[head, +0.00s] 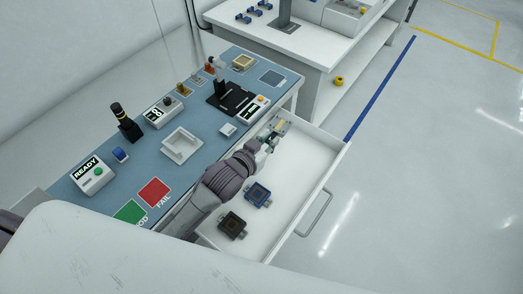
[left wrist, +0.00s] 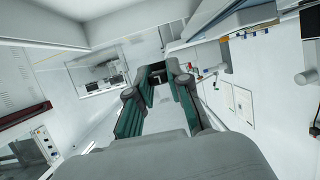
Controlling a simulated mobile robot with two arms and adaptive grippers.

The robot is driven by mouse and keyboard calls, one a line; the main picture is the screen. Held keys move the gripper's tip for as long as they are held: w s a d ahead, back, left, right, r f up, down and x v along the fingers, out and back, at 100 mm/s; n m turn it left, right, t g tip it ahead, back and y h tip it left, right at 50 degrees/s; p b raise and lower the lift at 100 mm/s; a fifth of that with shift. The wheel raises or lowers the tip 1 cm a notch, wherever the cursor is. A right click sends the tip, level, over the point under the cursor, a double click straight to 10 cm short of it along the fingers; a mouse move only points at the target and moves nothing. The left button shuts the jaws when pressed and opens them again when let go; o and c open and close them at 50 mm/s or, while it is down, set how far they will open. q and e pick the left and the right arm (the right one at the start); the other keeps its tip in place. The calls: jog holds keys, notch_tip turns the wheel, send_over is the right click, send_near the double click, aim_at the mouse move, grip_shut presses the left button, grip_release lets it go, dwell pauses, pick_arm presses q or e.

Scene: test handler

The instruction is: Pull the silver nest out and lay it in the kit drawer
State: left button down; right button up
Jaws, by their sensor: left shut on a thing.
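My left gripper (head: 270,141) is shut on the silver nest (head: 281,124), a small grey piece with a yellowish patch. They are at the far end of the open white kit drawer (head: 306,160). I cannot tell whether the nest touches the drawer floor. The gripper hides part of the nest. In the left wrist view the two teal-padded fingers (left wrist: 158,82) show, with a dark shape between their tips. A blue nest (head: 258,195) and a dark grey nest (head: 232,225) lie in the near part of the drawer. My right gripper is not in view.
The blue bench top (head: 205,120) beside the drawer holds a black fixture (head: 229,101), a white tray (head: 182,146), a READY box (head: 92,178) and red (head: 154,192) and green mats. The drawer's right half is clear. A second white bench (head: 290,45) stands behind.

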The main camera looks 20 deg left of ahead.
pick_arm(q)
jog(key=shift+m+g+h, duration=0.3)
jog(key=shift+m+h, duration=0.2)
jog(key=shift+h, duration=0.1)
notch_tip(320, 180, down, 7)
jog(key=shift+f, duration=0.2)
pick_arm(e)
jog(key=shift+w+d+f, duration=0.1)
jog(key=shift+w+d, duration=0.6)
pick_arm(q)
jog(key=shift+a, duration=0.1)
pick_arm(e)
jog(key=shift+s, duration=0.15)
pick_arm(q)
jog(key=shift+s, duration=0.1)
notch_tip(320, 180, down, 2)
jog(key=shift+f+b, duration=0.1)
jog(key=shift+b, duration=0.6)
jog(key=shift+f+b, duration=1.05)
jog(key=shift+f, duration=0.45)
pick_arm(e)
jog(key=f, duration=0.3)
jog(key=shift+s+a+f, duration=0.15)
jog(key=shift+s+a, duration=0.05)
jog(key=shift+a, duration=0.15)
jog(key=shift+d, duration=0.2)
